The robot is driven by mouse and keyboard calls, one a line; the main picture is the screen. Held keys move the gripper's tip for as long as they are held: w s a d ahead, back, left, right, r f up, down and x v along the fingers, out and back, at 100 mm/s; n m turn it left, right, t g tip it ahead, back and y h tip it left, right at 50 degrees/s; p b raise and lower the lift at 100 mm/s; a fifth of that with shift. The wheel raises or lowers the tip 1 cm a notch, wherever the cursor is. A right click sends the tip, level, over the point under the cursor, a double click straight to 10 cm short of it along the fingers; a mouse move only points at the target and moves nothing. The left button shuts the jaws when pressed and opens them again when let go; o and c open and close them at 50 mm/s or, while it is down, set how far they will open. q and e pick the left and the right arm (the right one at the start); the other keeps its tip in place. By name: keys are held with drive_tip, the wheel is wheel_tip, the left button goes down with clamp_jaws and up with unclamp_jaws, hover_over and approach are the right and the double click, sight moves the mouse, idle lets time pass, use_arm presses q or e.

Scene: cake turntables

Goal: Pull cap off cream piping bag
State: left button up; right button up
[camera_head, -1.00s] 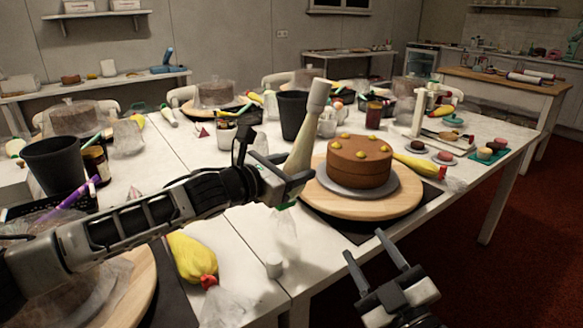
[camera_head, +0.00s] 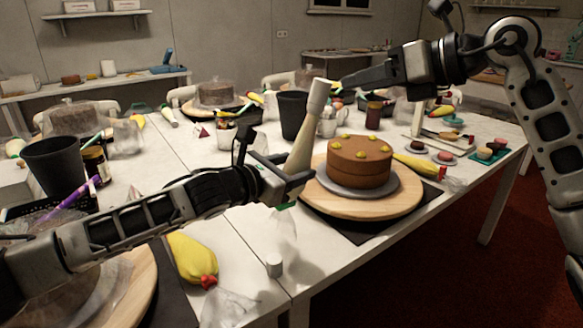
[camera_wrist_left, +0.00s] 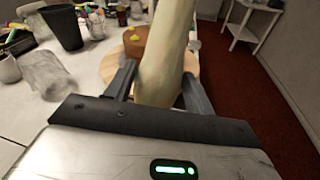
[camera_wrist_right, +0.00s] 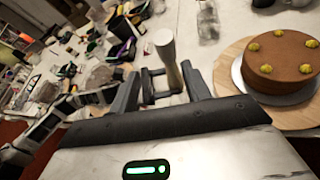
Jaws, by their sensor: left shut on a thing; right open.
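The cream piping bag (camera_head: 302,150) stands roughly upright, leaning slightly, with a pale grey cap (camera_head: 318,98) on its upper end. My left gripper (camera_head: 299,182) is shut on the lower part of the bag; the left wrist view shows the bag (camera_wrist_left: 165,55) between its fingers. My right gripper (camera_head: 346,80) is open and level with the cap, a little to its right in the head view. In the right wrist view the cap (camera_wrist_right: 163,40) and bag (camera_wrist_right: 173,74) lie ahead, between the open finger directions, and nothing is held.
A chocolate cake (camera_head: 358,163) on a wooden turntable (camera_head: 405,200) stands just right of the bag. A black cup (camera_head: 293,112) is behind it. A yellow piping bag (camera_head: 192,258) and a small white cylinder (camera_head: 274,265) lie in front.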

sight(328, 90)
drive_tip(key=shift+h, duration=0.3)
drive_tip(key=shift+w+r+x, duration=0.1)
drive_tip(key=shift+w+x, duration=0.05)
drive_tip(key=shift+x, duration=1.95)
drive_tip(key=shift+w+r+x, duration=0.15)
drive_tip(key=shift+w+x, duration=0.05)
drive_tip(key=shift+x, duration=1.9)
drive_tip(key=shift+d, duration=0.15)
drive_tip(key=c, duration=0.9)
drive_tip(key=shift+c, duration=0.2)
drive_tip(key=shift+w+d+r, duration=0.1)
drive_tip(key=shift+d+r, duration=0.15)
drive_tip(key=shift+r, duration=0.65)
drive_tip(key=shift+s+d+r, duration=0.1)
drive_tip(key=shift+d+r, duration=0.15)
drive_tip(key=shift+r, duration=0.7)
drive_tip(key=shift+w+d+r, duration=0.1)
drive_tip(key=shift+d+r, duration=0.15)
drive_tip(key=shift+r, duration=0.65)
